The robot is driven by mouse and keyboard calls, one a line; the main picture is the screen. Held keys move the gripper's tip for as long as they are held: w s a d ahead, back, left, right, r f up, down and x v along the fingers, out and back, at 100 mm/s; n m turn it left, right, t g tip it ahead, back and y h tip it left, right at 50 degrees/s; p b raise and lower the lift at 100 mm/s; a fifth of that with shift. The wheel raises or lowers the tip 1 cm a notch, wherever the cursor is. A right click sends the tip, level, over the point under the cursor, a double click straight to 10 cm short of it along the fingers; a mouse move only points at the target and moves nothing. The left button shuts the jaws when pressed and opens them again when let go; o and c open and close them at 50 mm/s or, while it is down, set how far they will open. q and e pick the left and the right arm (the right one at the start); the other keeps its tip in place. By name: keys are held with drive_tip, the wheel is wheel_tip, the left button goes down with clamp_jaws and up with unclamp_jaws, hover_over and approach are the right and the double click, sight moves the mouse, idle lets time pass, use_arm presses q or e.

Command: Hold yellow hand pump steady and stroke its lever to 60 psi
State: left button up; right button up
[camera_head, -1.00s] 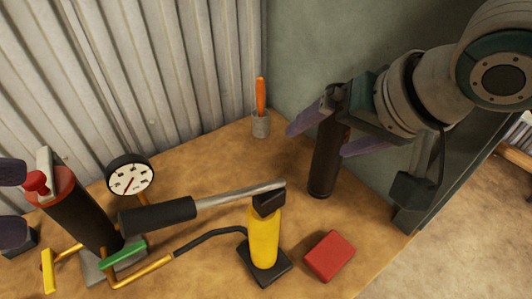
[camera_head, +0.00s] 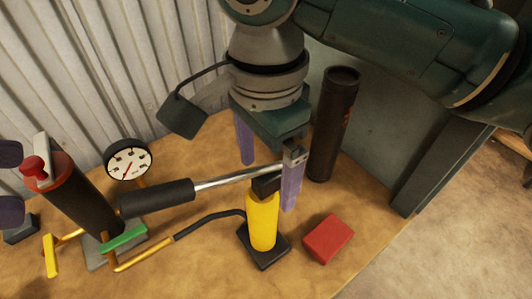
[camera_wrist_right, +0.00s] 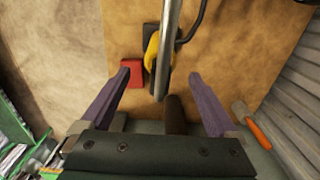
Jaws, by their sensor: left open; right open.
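The yellow hand pump (camera_head: 263,222) stands upright on a black base at the front middle of the bench. Its lever, a metal rod (camera_head: 232,177) with a black grip (camera_head: 157,196), points left and slopes slightly down. My right gripper (camera_head: 268,180) is open above the pump, with one finger on each side of the rod near its pivot. In the right wrist view the rod (camera_wrist_right: 168,45) runs between the open fingers, and the yellow body (camera_wrist_right: 151,52) is partly hidden. The gauge (camera_head: 129,160) is too small to read. My left gripper (camera_head: 22,182) is open at the left edge, by the red-topped dark cylinder (camera_head: 75,208).
A red block (camera_head: 328,239) lies right of the pump. A tall dark cylinder (camera_head: 331,125) stands behind it. A black hose (camera_head: 205,222) joins the pump to brass pipework (camera_head: 143,262). The orange-handled brush (camera_wrist_right: 258,133) in its cup shows in the wrist view. Corrugated wall (camera_head: 70,80) closes the back.

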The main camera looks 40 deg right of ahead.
sight(266, 192)
wheel_tip(266, 192, down, 5)
idle(0.3)
clamp_jaws()
idle(0.7)
